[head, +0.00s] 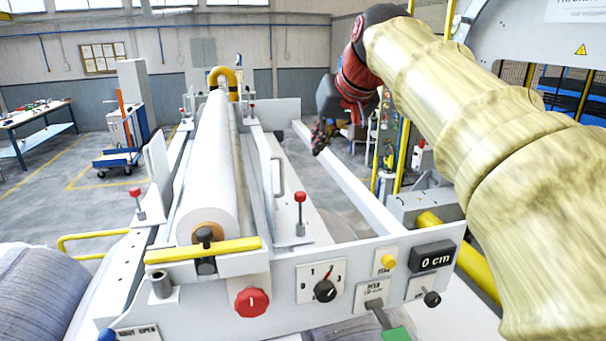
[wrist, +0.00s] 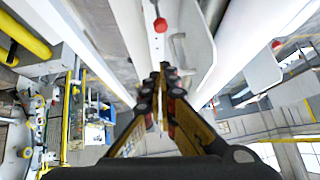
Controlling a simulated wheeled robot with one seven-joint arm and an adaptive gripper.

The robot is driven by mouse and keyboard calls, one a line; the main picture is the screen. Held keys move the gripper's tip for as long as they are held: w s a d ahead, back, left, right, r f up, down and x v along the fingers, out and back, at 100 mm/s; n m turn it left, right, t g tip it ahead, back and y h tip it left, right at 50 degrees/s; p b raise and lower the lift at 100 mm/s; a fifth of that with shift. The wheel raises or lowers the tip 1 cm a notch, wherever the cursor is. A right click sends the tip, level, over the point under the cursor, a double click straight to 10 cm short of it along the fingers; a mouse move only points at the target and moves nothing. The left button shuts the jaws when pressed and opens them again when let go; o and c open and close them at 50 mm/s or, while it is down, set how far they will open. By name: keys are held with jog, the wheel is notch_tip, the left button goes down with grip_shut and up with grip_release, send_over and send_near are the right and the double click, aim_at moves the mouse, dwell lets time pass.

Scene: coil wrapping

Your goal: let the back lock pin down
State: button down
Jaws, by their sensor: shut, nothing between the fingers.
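Red-topped pins stand along the white machine frame. In the head view one is at the near right (head: 299,212), one at the near left (head: 136,203), and small ones stand at the far right (head: 252,110) and far left (head: 183,113). I cannot tell for sure which one is the back lock pin. My gripper (head: 319,138) is over the right side of the frame, apart from every pin. In the wrist view its fingers (wrist: 167,72) are together and empty, pointing toward a red-knobbed pin (wrist: 160,25) beyond the tips.
A white roll (head: 208,165) lies along the frame, with a yellow latch bar (head: 203,250) across its near end. White upright plates (head: 265,160) flank it. The front panel has a red knob (head: 252,301), a dial (head: 325,290) and a "0 cm" display (head: 432,257).

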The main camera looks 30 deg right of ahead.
jog(key=shift+w+f, duration=0.15)
jog(key=p, duration=0.2)
send_over(304, 193)
jog(key=f, duration=0.9)
jog(key=shift+d+f, duration=0.2)
jog(key=shift+f, duration=0.15)
jog(key=shift+s+a+f, duration=0.15)
jog(key=shift+s+f, duration=0.2)
jog(key=shift+f, duration=0.15)
jog(key=shift+w+f, duration=0.15)
jog(key=shift+f, duration=0.15)
notch_tip(304, 193, down, 3)
jog(key=shift+f+b, duration=0.1)
jog(key=shift+b, duration=1.15)
